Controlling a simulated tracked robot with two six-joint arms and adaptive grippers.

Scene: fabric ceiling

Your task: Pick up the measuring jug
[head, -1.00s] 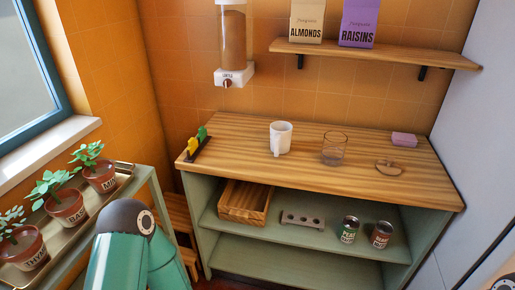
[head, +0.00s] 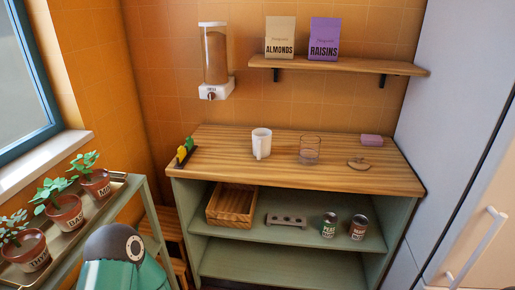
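A clear glass vessel (head: 309,151) stands upright on the wooden top of the green counter (head: 222,150). It may be the measuring jug, but it is too small to make out a scale. A white mug-like vessel (head: 261,144) with a handle toward me stands just left of it. Neither is touched by a gripper. My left arm shows only as a teal link with a dark joint at the lower left. Neither of my grippers is in view.
A wall shelf (head: 385,67) hangs above. Potted plants stand on a rack (head: 150,207) at left; a fridge-like cabinet with a handle (head: 478,248) is at right.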

